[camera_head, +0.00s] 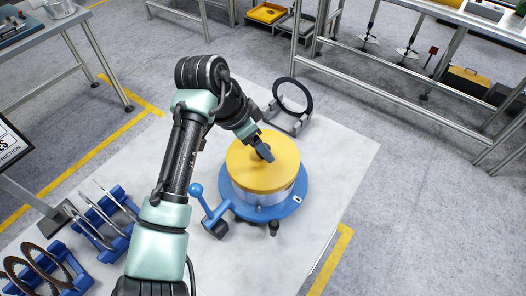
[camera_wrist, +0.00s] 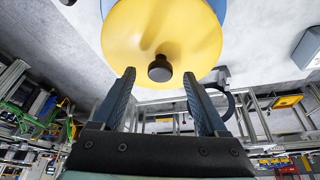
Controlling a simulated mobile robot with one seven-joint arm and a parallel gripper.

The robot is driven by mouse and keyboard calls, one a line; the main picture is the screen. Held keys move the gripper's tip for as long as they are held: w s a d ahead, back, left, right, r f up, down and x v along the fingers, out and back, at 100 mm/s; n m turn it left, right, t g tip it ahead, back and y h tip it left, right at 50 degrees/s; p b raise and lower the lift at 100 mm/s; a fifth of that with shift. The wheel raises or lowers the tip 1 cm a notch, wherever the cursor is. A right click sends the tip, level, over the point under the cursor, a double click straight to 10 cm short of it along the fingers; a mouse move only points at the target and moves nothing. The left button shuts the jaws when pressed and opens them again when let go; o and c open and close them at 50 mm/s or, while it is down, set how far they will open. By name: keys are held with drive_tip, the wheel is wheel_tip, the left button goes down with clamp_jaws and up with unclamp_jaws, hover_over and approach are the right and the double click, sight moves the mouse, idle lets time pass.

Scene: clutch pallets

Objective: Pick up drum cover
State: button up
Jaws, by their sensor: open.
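The drum cover (camera_head: 251,168) is a yellow round lid on top of a drum with a pale side, standing on a blue round wheeled base (camera_head: 246,212). In the wrist view the yellow cover (camera_wrist: 130,38) fills the upper middle, with a dark round knob (camera_wrist: 160,69) on it. My gripper (camera_head: 264,153) is over the cover, close to its middle. In the wrist view my gripper (camera_wrist: 160,82) is open, its two dark fingers apart, with the knob just beyond and between their tips. Nothing is held. In the head view the knob is hidden by my gripper.
A black ring (camera_head: 293,97) stands upright in a grey holder behind the drum. A blue ball-ended handle (camera_head: 196,190) sticks up left of the drum. Floor right of the drum is clear.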

drive_tip(key=shift+x, duration=0.9)
drive_tip(key=shift+c, duration=0.3)
clamp_jaws()
